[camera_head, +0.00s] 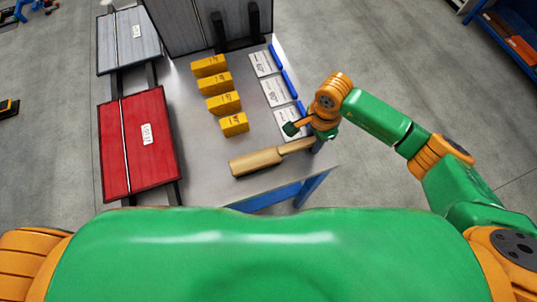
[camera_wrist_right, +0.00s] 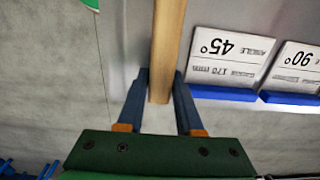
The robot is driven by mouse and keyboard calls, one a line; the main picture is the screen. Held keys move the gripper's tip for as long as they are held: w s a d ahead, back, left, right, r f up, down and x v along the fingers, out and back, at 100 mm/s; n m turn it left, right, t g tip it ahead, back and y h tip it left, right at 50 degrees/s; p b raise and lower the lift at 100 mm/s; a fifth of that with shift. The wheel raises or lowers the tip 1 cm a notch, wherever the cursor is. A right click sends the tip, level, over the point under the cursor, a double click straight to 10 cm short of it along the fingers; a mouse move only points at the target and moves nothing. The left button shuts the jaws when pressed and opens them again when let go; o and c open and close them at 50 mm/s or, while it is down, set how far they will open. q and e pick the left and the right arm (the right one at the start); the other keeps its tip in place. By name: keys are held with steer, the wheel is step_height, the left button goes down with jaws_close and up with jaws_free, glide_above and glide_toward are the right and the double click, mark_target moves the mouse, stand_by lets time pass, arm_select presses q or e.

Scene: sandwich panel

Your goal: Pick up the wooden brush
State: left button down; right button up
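The wooden brush (camera_head: 258,161) lies near the front edge of the grey table, its thick end to the left and its thin handle pointing right. My right gripper (camera_head: 303,138) is at the handle end, reaching in from the right. In the right wrist view, the brush handle (camera_wrist_right: 168,45) runs between the two dark blue fingers (camera_wrist_right: 161,80) of this gripper. The fingertips are close on both sides of the handle; I cannot tell whether they press on it. My left gripper is not in view.
Several yellow blocks (camera_head: 222,103) stand in a row behind the brush. White label cards (camera_head: 279,92) with blue holders line the table's right side; one also shows in the wrist view (camera_wrist_right: 230,50). A red panel (camera_head: 138,170) is at the left. A grey upright panel (camera_head: 205,20) stands behind.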

jaws_close()
steer(key=shift+w+r, duration=0.1)
